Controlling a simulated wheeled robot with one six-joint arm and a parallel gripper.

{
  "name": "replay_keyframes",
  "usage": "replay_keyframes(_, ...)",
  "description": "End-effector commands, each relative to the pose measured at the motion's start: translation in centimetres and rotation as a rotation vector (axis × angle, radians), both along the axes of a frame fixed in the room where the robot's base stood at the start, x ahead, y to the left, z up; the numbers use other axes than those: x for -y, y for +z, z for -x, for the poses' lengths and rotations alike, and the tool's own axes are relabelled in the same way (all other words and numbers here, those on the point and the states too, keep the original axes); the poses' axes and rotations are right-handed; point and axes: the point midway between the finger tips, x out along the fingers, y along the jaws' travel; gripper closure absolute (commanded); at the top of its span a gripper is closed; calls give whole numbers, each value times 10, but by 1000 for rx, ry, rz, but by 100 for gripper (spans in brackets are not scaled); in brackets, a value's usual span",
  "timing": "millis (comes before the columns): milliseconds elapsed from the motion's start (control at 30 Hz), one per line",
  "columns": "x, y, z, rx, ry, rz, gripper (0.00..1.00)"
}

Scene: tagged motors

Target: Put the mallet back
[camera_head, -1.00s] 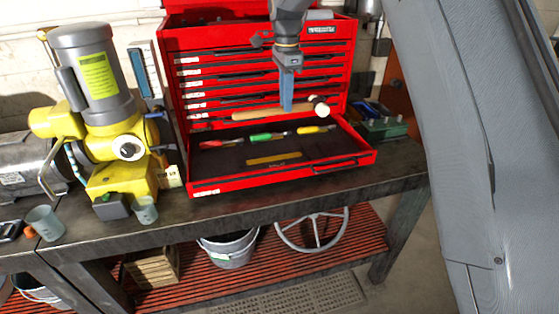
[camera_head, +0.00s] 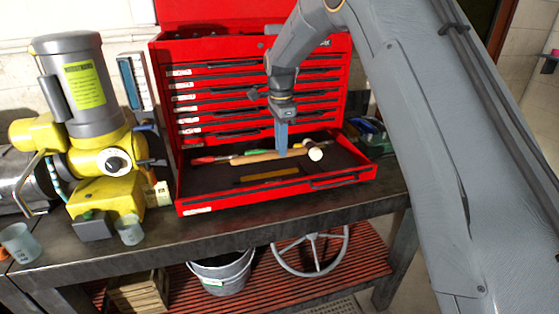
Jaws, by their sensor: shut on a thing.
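The mallet (camera_head: 257,157) has a light wooden handle and a dark head with a pale face at its right end. It lies level, left to right, over the open bottom drawer (camera_head: 200,208) of the red tool chest (camera_head: 163,105). My gripper (camera_head: 282,152) points down from above and is shut on the mallet's handle near the head. The mallet is low over the drawer; I cannot tell whether it touches the drawer floor. Behind it, the screwdrivers, one with a red handle (camera_head: 203,160) and one with a green handle (camera_head: 255,152), are partly hidden.
A yellow label strip (camera_head: 270,176) lies in the front of the drawer, with bare dark floor around it. A yellow machine with a grey motor (camera_head: 88,88) stands close on the left. The chest's shut drawers rise behind my gripper.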

Motion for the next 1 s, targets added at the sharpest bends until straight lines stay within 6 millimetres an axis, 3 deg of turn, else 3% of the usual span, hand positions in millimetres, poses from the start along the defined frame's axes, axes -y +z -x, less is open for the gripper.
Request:
replay_keyframes(500, 0, -48, 0, 0, 0, 0, 100)
replay_keyframes(733, 0, -53, 0, 1, 0, 0, 100)
replay_keyframes(767, 0, -55, 1, -2, 0, 1, 77)
replay_keyframes(833, 0, -55, 1, -2, 0, 1, 66)
replay_keyframes(1000, 0, -54, 0, -1, 0, 0, 62)
